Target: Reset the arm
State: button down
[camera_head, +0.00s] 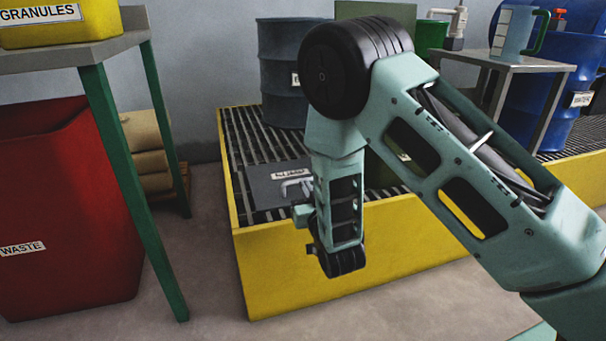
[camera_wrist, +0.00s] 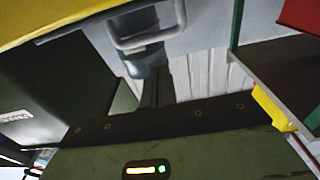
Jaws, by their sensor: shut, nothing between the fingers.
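My arm (camera_head: 470,160) reaches in from the right, bends at a black elbow joint and hangs down in front of the yellow bin platform. Its lower end (camera_head: 340,260) is near the platform's front wall, and my gripper's fingers cannot be made out in the head view. In the wrist view my gripper (camera_wrist: 157,76) shows as narrow dark fingers above the dark green housing with a lit indicator. The fingers are together and empty. A grey handle (camera_wrist: 148,42) lies beyond them; whether they touch it cannot be told.
A yellow-sided grated platform (camera_head: 300,270) carries a dark drum (camera_head: 283,75) and a grey labelled box (camera_head: 265,187). A red waste bin (camera_head: 65,220) and a green-legged table (camera_head: 105,50) stand left. A side table (camera_head: 520,66) with a jug (camera_head: 512,32) stands back right.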

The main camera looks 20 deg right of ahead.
jog(key=s+f+p, duration=0.1)
jog(key=s+f, duration=0.1)
jog(key=s, duration=0.2)
jog(key=s+a+r+n+g+y+p, duration=0.2)
jog(key=s+a+r+g+y+p, duration=0.3)
jog(key=s+a+r+g, duration=0.55)
jog(key=s+d+r+n+g+h+p, duration=0.25)
jog(key=s+r+g, duration=0.2)
jog(key=s, duration=0.65)
jog(key=s+d+r+n+g+h+p, duration=0.1)
jog(key=s+r+n+g+h+p, duration=0.3)
jog(key=s, duration=0.6)
notch_tip(320, 180, up, 40)
jog(key=s+y+p, duration=0.1)
jog(key=y+p, duration=0.1)
jog(key=p, duration=3.4)
jog(key=shift+d+f+m, duration=0.25)
jog(key=shift+d+m, duration=0.1)
jog(key=shift+d, duration=0.1)
